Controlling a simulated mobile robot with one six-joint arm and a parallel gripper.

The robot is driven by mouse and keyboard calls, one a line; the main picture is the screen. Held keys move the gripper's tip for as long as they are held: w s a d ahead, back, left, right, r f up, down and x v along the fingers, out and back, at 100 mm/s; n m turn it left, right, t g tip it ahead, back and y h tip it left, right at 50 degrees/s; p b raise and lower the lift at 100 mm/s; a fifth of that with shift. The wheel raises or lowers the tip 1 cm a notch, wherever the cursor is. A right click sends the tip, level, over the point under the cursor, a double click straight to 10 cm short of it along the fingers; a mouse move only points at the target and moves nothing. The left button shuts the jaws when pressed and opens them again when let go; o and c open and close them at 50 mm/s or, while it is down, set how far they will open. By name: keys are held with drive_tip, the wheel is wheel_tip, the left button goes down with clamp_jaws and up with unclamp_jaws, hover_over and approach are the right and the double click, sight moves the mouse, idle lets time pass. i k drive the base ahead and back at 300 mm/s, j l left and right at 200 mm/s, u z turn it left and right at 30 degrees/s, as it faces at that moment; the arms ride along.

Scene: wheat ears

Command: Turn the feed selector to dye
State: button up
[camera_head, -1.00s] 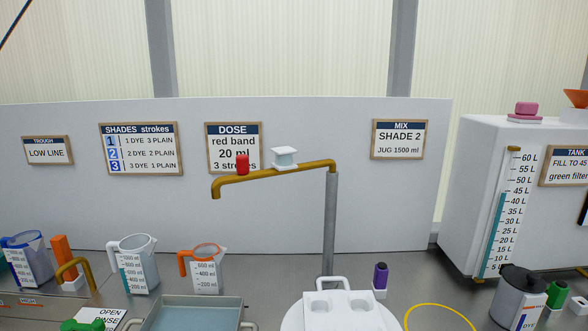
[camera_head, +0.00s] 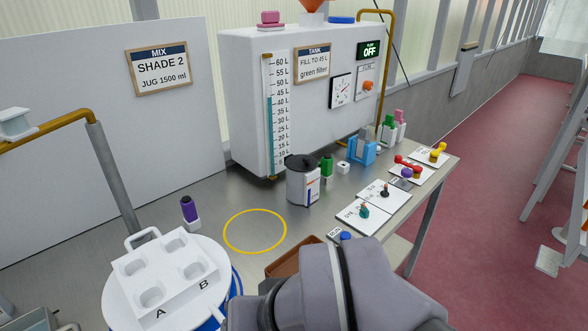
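An orange knob (camera_head: 368,86) sits on a small white plate on the right part of the white tank's front, right of a round dial gauge (camera_head: 341,90). It may be the feed selector, but the plate's lettering is too small to read, so I cannot tell its setting. The white tank (camera_head: 240,80) stands at the back of the bench. A dark display above the knob reads OFF (camera_head: 369,49). A grey link of my arm fills the bottom centre, and my gripper is not in view.
A dark-lidded DYE canister (camera_head: 303,182) stands before the tank. White cards (camera_head: 362,217) with small coloured handles lie along the bench's right edge. A yellow ring (camera_head: 254,231) marks clear bench. A white holder (camera_head: 165,277) lettered A and B is at lower left. Red floor (camera_head: 470,180) is open at right.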

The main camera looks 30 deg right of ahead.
sight(365, 212)
drive_tip(key=z, duration=1.4)
